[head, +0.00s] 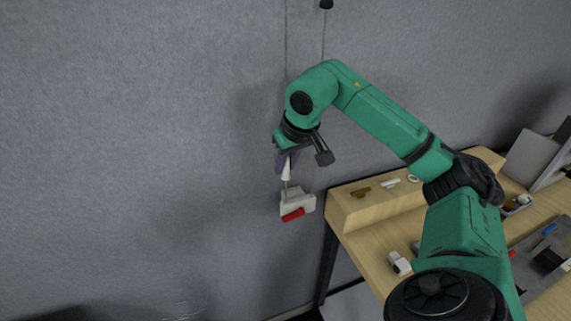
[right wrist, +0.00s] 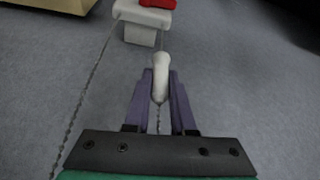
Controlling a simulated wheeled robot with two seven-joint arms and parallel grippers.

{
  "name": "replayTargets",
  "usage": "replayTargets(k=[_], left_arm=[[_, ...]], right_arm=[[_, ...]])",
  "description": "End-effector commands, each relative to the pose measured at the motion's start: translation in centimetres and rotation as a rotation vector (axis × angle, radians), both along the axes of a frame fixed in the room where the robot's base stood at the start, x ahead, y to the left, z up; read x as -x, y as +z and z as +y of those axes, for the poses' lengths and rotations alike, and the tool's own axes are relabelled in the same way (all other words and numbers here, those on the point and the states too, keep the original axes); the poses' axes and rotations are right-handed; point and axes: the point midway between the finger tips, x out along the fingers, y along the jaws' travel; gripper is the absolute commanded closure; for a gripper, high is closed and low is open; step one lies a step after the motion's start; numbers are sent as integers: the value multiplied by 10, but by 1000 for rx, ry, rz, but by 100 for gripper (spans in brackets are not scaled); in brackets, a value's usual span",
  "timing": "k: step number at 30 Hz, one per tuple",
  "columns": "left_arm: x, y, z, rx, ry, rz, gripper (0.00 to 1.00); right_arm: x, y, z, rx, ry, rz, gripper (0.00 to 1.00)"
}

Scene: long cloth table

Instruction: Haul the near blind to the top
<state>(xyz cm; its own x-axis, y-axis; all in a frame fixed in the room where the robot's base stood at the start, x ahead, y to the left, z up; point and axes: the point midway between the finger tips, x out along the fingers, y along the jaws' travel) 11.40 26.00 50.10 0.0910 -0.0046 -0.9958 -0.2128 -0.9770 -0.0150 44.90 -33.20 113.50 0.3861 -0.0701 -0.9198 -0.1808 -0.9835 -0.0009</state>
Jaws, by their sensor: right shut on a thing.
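My right gripper (head: 287,161) is in front of the grey wall with its purple fingers pointing down. In the right wrist view its fingers (right wrist: 161,82) are shut on a small white pull (right wrist: 161,68), which also shows below the fingers in the head view (head: 287,173). Thin cords (head: 286,45) run up the wall above the gripper. A beaded cord (right wrist: 86,95) hangs to the left in the wrist view. Just below the pull is a white wall fitting (head: 298,201) with a red part (head: 293,215). The blind itself is not visible. My left gripper is out of view.
A wooden bench (head: 352,240) stands close on the right, its raised ledge (head: 360,207) holding several small items. A grey tray (head: 535,285) and a leaning grey panel (head: 528,158) are further right. A dark knob (head: 326,4) shows at the top. The wall to the left is bare.

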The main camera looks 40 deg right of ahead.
Motion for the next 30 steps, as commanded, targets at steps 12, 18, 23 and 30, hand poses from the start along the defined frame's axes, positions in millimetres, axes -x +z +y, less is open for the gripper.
replayTargets(k=[12,18,23,30], left_arm=[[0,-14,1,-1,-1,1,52],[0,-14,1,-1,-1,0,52],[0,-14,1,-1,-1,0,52],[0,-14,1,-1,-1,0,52]], right_arm=[[3,-31,2,-2,3,26,100],[3,-31,1,0,1,27,46],[3,-31,0,1,0,27,46],[3,-31,0,3,-2,27,46]])
